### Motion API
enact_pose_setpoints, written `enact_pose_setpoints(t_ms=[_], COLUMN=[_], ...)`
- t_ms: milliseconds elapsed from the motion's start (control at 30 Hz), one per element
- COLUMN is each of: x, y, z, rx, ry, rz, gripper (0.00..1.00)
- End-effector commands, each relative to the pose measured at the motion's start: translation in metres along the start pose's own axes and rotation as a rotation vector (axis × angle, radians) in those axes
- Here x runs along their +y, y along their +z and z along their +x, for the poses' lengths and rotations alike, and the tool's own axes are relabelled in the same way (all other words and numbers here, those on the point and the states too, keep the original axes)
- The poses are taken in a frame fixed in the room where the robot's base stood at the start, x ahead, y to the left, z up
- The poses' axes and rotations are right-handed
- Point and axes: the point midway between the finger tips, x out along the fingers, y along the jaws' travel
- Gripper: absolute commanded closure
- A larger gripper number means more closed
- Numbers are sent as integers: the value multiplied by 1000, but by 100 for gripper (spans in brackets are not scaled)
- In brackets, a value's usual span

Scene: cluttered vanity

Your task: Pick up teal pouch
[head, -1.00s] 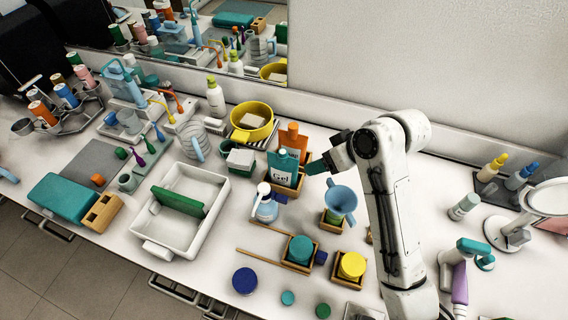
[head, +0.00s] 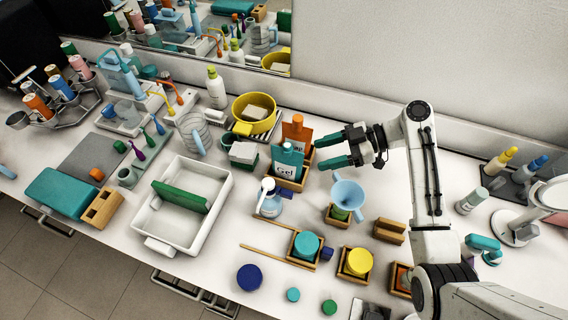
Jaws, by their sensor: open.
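A teal pouch (head: 287,163) with a cap and a white label reading "Gel" stands upright in a wooden box (head: 290,184) in the middle of the counter. An orange pouch (head: 296,135) stands right behind it and is partly hidden. My gripper (head: 321,152) has two dark teal fingers, which are spread open with nothing between them. They point left towards the pouches, just to the right of the teal pouch in the picture, and appear apart from it.
A blue funnel (head: 348,195) stands close below my gripper. A pump bottle (head: 268,200) stands in front of the box. A yellow bowl (head: 254,112) is behind left, and a white tray (head: 150,243) with a green item lies left. A flat teal case (head: 60,193) lies far left.

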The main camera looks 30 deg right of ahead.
Motion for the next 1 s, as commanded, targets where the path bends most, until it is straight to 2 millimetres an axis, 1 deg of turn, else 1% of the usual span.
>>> enact_pose_setpoints(t_ms=[33,100,367,633,767,967,1000], x=[0,0,-1,-2,-2,-2,-2], y=[1,1,-1,-1,-1,-2,-2], z=[9,18,38,75,83,84,84], rx=[-1,-2,-2,-3,-3,-3,-3], ry=[-1,-1,0,1,2,2,2], rz=[0,0,1,1,2,2,2], gripper=[39,39,39,39,39,39,41])
